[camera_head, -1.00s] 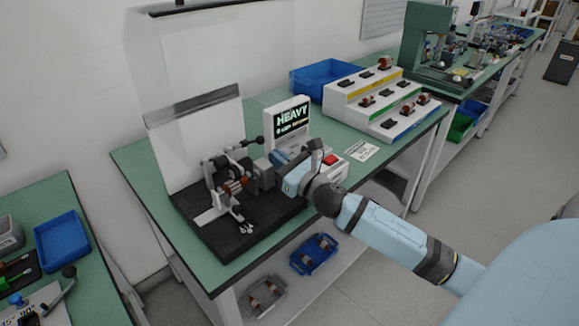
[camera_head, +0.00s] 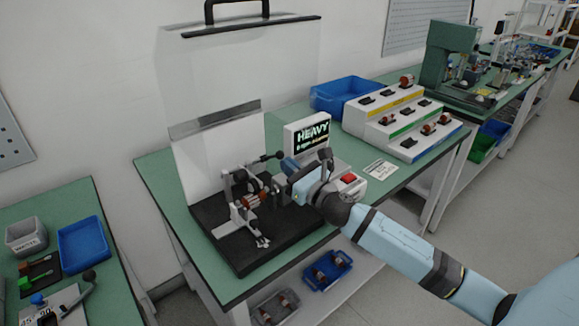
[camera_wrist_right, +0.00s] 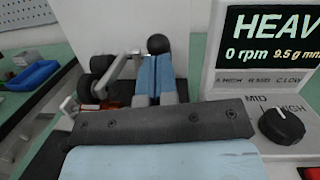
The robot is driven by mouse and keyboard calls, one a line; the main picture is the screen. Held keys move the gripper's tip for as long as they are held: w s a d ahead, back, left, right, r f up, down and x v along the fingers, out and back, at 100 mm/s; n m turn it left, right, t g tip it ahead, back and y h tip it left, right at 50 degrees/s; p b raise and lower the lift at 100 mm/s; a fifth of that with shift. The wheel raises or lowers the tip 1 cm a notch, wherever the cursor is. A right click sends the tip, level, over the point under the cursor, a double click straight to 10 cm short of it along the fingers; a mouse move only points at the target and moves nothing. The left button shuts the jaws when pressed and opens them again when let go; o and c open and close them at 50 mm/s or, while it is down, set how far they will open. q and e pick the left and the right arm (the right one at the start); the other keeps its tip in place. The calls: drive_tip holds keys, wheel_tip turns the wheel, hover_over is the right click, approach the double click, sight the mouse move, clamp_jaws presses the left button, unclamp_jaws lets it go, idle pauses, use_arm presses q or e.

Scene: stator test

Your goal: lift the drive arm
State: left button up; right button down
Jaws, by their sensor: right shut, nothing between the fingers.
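The drive arm (camera_head: 262,160) is a pale lever with a black ball knob. It stands raised over the black-based test rig beside a copper-wound rotor (camera_head: 255,200). In the right wrist view the drive arm (camera_wrist_right: 117,73) slants up toward the knob (camera_wrist_right: 158,44), which shows just beyond my fingertips. My right gripper (camera_head: 288,164) is shut and empty, close to the knob. In the wrist view its blue fingers (camera_wrist_right: 155,75) are together; I cannot tell whether they touch the lever. My left gripper is not in view.
A display box (camera_head: 308,133) reading HEAVY and a control box with a red button (camera_head: 348,178) stand right of the rig. A clear guard with a black handle (camera_head: 237,12) rises behind. A stepped rack (camera_head: 400,120) and blue bin (camera_head: 343,93) stand farther right.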

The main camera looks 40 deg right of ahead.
sight(283, 154)
drive_tip(key=shift+w+r+p, duration=0.15)
drive_tip(key=shift+r+p, duration=0.4)
drive_tip(key=shift+w+r+p, duration=0.15)
drive_tip(key=shift+r+p, duration=0.35)
drive_tip(key=shift+r, duration=0.05)
drive_tip(key=shift+w+r+p, duration=0.35)
drive_tip(key=shift+r+p, duration=0.3)
drive_tip(key=shift+p, duration=0.1)
drive_tip(key=shift+w+r+p, duration=0.45)
drive_tip(key=shift+r+p, duration=0.05)
drive_tip(key=shift+p, duration=0.05)
drive_tip(key=shift+w+a+r+p, duration=0.1)
drive_tip(key=shift+w+r+p, duration=0.35)
drive_tip(key=shift+w+p, duration=0.1)
drive_tip(key=shift+w+r, duration=0.1)
drive_tip(key=shift+w, duration=0.05)
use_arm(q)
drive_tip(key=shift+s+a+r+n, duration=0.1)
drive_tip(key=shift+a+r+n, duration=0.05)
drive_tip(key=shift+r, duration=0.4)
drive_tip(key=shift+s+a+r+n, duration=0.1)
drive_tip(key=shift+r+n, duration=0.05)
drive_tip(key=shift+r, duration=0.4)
use_arm(e)
drive_tip(key=shift+w, duration=0.1)
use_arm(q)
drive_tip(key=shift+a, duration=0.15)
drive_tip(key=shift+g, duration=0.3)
